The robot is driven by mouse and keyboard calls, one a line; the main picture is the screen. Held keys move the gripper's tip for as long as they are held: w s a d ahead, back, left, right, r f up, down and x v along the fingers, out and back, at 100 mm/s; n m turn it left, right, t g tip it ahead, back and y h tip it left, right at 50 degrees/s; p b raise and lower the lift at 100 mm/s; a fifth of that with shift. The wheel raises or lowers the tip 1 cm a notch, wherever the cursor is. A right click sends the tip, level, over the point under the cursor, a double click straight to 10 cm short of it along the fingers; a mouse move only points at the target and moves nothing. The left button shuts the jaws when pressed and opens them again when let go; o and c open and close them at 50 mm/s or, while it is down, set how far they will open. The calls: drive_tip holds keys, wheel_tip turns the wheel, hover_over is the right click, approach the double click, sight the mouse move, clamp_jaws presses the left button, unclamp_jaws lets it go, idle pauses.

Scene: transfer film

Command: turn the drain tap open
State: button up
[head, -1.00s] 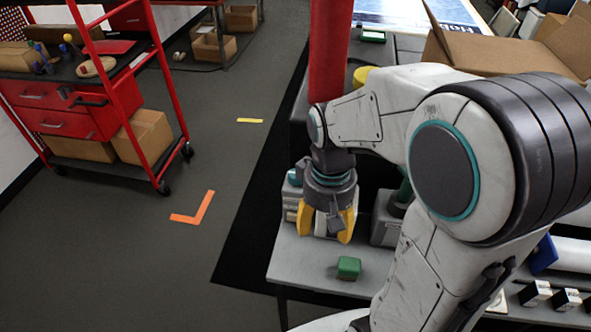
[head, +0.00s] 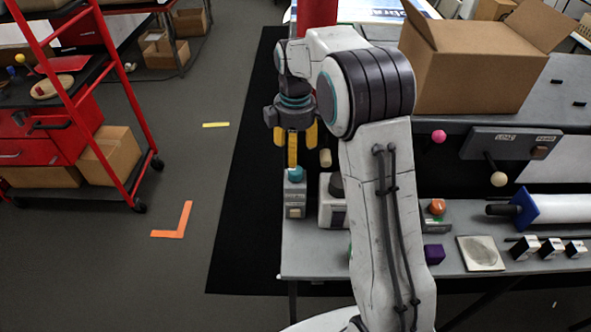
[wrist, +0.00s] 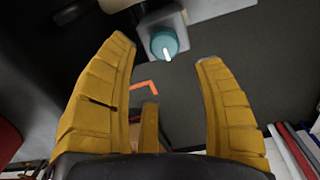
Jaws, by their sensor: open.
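A round teal knob (head: 296,174) sits on top of a small grey box (head: 295,197) at the left edge of the workbench. I take it for the drain tap, though no label is legible. In the wrist view the teal knob (wrist: 168,42) has a white pointer line and lies ahead, between the fingertips in the picture. My gripper (head: 295,145) has yellow fingers, spread and empty, pointing down above the knob. The fingers also frame the wrist view (wrist: 165,55). The fingers appear apart from the knob; the exact gap is unclear.
A grey device (head: 333,205) stands close right of the knob's box. My arm hides part of the bench (head: 312,262). A cardboard box (head: 470,70) sits on the raised shelf to the right. A red cart (head: 85,110) stands left across open floor.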

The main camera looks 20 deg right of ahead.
sight(296, 170)
drive_tip(key=n, duration=0.3)
drive_tip(key=shift+s, duration=0.3)
drive_tip(key=shift+f+n, duration=0.25)
drive_tip(key=shift+n, duration=0.15)
drive_tip(key=shift+f+p, duration=0.6)
drive_tip(key=shift+f, duration=2.85)
drive_tip(key=c, duration=1.2)
